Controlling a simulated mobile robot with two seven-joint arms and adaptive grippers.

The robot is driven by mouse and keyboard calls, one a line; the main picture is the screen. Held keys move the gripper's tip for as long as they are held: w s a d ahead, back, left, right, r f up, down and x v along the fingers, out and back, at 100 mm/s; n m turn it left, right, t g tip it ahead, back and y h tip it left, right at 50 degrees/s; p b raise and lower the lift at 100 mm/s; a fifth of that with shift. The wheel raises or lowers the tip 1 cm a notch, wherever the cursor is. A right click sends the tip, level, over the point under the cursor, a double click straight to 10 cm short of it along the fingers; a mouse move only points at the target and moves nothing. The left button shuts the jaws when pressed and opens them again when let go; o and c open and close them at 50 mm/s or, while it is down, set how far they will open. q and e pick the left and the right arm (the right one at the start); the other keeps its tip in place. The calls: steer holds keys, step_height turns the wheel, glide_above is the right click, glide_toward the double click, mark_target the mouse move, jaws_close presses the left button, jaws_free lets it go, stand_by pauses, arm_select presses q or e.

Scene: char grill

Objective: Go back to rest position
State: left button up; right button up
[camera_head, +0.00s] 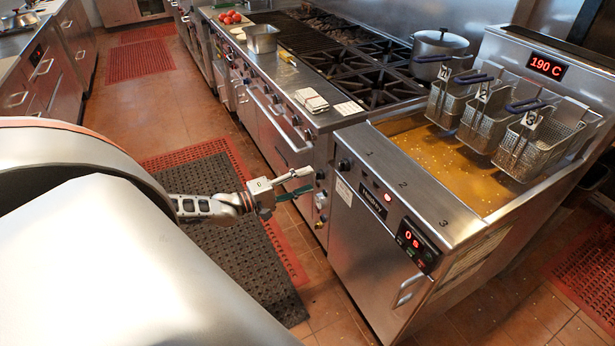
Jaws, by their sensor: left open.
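My left gripper (296,183) is at the middle of the head view, on the arm that comes in from the left. It is open, with nothing seen between its fingers. It hangs over the floor mat, in front of the cooking line and just left of the fryer (370,250). From this angle I cannot tell whether it touches the counter front. My right gripper is not in view.
The fryer holds yellow oil (440,165) with several wire baskets (485,115) hung above it. A lidded pot (438,55) stands on the burners (375,85). A metal pan (262,38) and red tomatoes (228,17) sit farther back.

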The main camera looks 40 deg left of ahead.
arm_select(q)
steer(key=shift+d, duration=0.1)
stand_by(0.3)
steer(key=s+d+f+m+g, duration=0.1)
steer(key=s+d+f+m, duration=0.25)
steer(key=d, duration=0.55)
steer(key=s+d+f+m+g, duration=0.1)
steer(key=s+d+f+m, duration=0.3)
steer(key=d, duration=0.4)
steer(key=s+d+f+m+g, duration=0.1)
steer(key=s+d+f+m, duration=0.25)
steer(key=s+d, duration=0.4)
steer(key=s+d+f+m+g+y, duration=0.1)
steer(key=s+m+g+y, duration=0.1)
steer(key=s+m+y, duration=0.2)
steer(key=s+m, duration=0.3)
steer(key=shift+s+d+f+g, duration=0.2)
steer(key=shift+d+g, duration=0.1)
steer(key=shift+d, duration=0.1)
